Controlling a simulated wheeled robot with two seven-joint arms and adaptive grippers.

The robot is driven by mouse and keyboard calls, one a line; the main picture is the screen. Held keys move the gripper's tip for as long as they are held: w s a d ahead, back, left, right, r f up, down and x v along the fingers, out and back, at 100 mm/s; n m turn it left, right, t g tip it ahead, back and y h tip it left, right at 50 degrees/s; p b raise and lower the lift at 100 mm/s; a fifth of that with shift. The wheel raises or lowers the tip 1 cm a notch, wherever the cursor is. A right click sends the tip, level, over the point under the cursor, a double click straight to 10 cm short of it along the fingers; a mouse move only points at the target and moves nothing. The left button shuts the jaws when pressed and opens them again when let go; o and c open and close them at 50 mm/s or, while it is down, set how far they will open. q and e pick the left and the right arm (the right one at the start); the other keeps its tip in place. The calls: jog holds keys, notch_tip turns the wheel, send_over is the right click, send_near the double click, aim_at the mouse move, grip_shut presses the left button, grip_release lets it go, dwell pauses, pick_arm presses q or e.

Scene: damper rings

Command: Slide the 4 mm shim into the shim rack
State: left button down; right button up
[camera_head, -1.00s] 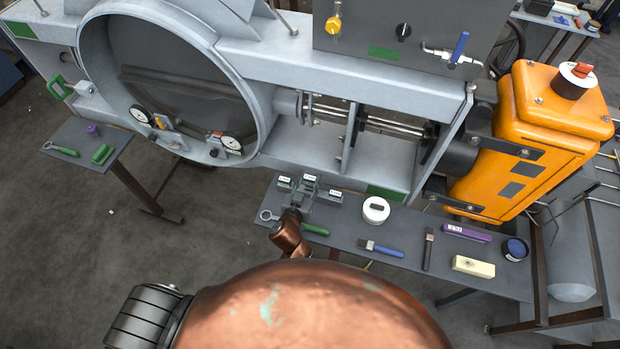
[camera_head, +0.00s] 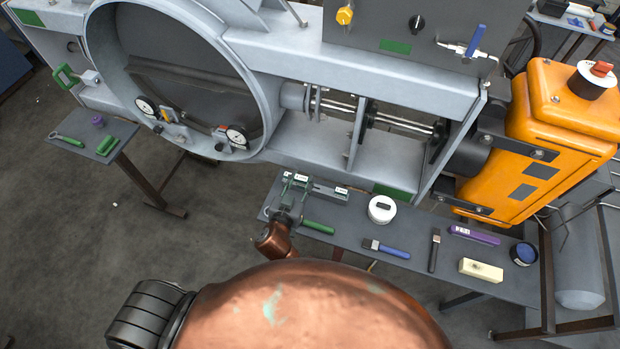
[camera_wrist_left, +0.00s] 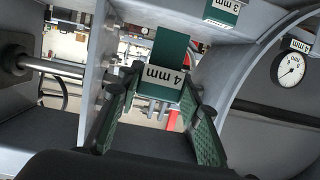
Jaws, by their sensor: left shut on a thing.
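My left gripper (camera_head: 291,196) is shut on the 4 mm shim (camera_head: 300,180), at the left end of the tool table. In the left wrist view the shim (camera_wrist_left: 172,55) is a green plate with a white "4 mm" label, between the fingertips (camera_wrist_left: 163,92). The shim rack (camera_head: 325,189) is a low grey block just beside the gripper, with a labelled piece at its right end. A "3 mm" piece (camera_wrist_left: 222,10) shows beyond the held shim in the wrist view. Whether the held shim touches the rack, I cannot tell. My right gripper is not in view.
A green-handled tool (camera_head: 318,228) lies close to the gripper. The duct frame (camera_head: 300,155) rises behind the table.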

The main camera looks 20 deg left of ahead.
pick_arm(q)
jog(key=s+r+b, duration=0.1)
jog(key=s+r, duration=0.3)
jog(key=s, duration=0.3)
jog(key=w+f, duration=0.1)
jog(key=w, duration=0.2)
jog(key=w+f+p, duration=0.1)
jog(key=w+f, duration=0.1)
jog(key=w, duration=0.1)
jog(key=w+f+p, duration=0.1)
jog(key=w+f, duration=0.1)
jog(key=w, duration=0.1)
jog(key=shift+d+f, duration=0.15)
jog(key=p, duration=0.2)
send_over(315, 185)
jog(key=s, duration=0.1)
notch_tip(315, 185, down, 5)
jog(key=shift+d+f+h, duration=0.1)
jog(key=shift+d+h, duration=0.1)
jog(key=shift+h, duration=0.1)
jog(key=shift+f+b, duration=0.2)
jog(key=shift+b, duration=0.15)
jog(key=shift+f+b, duration=1.85)
jog(key=shift+f, duration=0.15)
jog(key=shift+f, duration=0.3)
